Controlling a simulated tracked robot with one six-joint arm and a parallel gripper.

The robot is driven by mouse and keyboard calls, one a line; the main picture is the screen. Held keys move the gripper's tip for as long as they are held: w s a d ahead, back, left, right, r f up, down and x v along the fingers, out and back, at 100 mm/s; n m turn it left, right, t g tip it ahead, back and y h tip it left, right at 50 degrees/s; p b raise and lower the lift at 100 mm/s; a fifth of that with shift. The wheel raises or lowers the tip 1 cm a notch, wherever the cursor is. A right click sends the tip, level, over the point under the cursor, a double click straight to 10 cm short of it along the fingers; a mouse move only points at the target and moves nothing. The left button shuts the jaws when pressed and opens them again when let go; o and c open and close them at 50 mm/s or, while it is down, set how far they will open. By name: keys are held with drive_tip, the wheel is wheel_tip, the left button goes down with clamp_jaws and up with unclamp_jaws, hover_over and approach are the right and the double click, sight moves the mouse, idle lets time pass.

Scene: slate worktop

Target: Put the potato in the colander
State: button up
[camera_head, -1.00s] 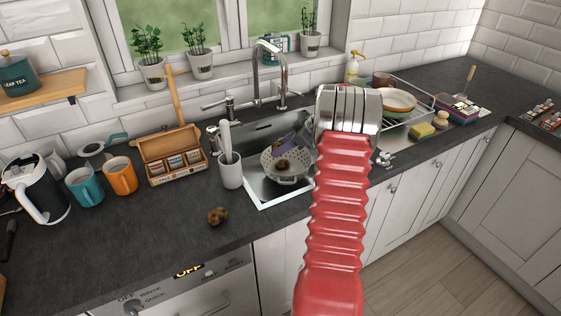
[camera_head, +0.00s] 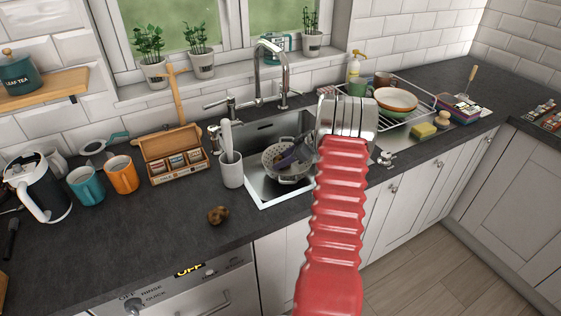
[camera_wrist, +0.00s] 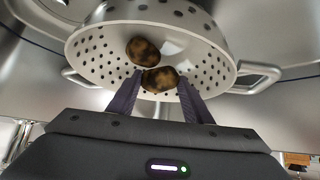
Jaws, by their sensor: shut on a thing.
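The grey perforated colander (camera_head: 272,156) sits in the sink, and its holes and two side handles show in the wrist view (camera_wrist: 211,62). My gripper (camera_wrist: 160,82) is shut on a brown mottled potato (camera_wrist: 160,79), with one dark finger on each side of it, over the colander's bowl. Another potato (camera_wrist: 142,51) is inside the colander, just beyond the held one. In the head view my gripper (camera_head: 286,160) is at the colander, and the held potato is hidden there. A further potato (camera_head: 218,215) lies on the worktop in front of the sink.
The metal sink (camera_head: 262,192) surrounds the colander, with a tall tap (camera_head: 284,75) behind. A white utensil pot (camera_head: 231,170) stands close at its left. A dish rack (camera_head: 418,112) holding bowls is to the right. The front worktop is mostly clear.

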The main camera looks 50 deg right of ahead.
drive_tip(key=shift+f, duration=0.15)
drive_tip(key=o, duration=1.1)
drive_tip(key=shift+s+r, duration=0.15)
drive_tip(key=shift+r, duration=0.2)
drive_tip(key=v, duration=1.1)
drive_tip(key=shift+s+r, duration=0.15)
drive_tip(key=shift+s, duration=0.1)
drive_tip(key=shift+d, duration=0.1)
drive_tip(key=shift+s, duration=0.1)
